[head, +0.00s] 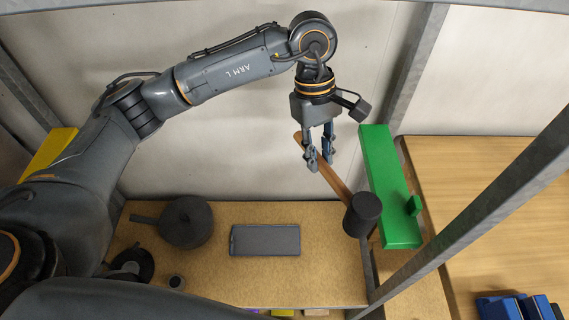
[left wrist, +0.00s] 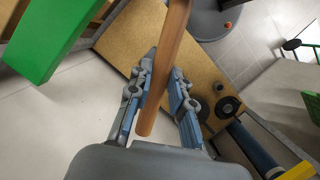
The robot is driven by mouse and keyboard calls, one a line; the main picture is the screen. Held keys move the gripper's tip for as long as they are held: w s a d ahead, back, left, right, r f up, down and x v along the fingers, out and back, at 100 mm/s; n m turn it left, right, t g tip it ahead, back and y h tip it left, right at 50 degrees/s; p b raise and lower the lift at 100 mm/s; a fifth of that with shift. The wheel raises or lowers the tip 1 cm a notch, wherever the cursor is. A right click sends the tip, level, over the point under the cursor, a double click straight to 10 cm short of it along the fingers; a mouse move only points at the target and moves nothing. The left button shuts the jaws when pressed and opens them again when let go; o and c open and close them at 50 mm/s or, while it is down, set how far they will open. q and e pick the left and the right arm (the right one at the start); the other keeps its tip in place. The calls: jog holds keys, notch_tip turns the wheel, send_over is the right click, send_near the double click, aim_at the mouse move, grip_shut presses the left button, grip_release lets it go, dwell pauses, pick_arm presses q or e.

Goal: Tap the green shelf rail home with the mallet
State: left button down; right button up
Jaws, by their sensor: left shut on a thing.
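My left gripper (head: 320,162) is shut on the wooden handle of the mallet (head: 335,184). The handle slants down to the right, and the dark cylindrical mallet head (head: 362,214) hangs at its lower end. The green shelf rail (head: 388,180) stands just right of the head, near the metal upright, with a small green tab on its right side. I cannot tell whether head and rail touch. In the left wrist view the handle (left wrist: 166,70) runs between the fingers (left wrist: 160,85), and the green rail (left wrist: 62,35) is at upper left. My right gripper is out of view.
A wooden shelf board (head: 215,285) below carries a round dark object (head: 186,221), a flat grey case (head: 265,240) and small dark round items. Another wooden board (head: 470,185) lies right, with blue items (head: 515,307). A diagonal metal post (head: 480,210) crosses the right side.

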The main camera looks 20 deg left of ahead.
pick_arm(q)
jog(key=w+d+r+n+t+p, duration=0.1)
jog(key=d+r+n+p, duration=0.3)
jog(key=r, duration=0.5)
jog(key=w+d+n, duration=0.1)
jog(key=d+n, duration=0.1)
jog(key=d, duration=0.1)
jog(key=shift+w+d+r+h+p, duration=0.35)
jog(key=shift+w+d+r+h, duration=0.05)
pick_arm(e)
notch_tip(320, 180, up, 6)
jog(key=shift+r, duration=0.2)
pick_arm(q)
jog(key=shift+t, duration=0.3)
notch_tip(320, 180, down, 5)
jog(key=b, duration=0.5)
jog(key=shift+r+b, duration=0.2)
jog(key=shift+b, duration=0.1)
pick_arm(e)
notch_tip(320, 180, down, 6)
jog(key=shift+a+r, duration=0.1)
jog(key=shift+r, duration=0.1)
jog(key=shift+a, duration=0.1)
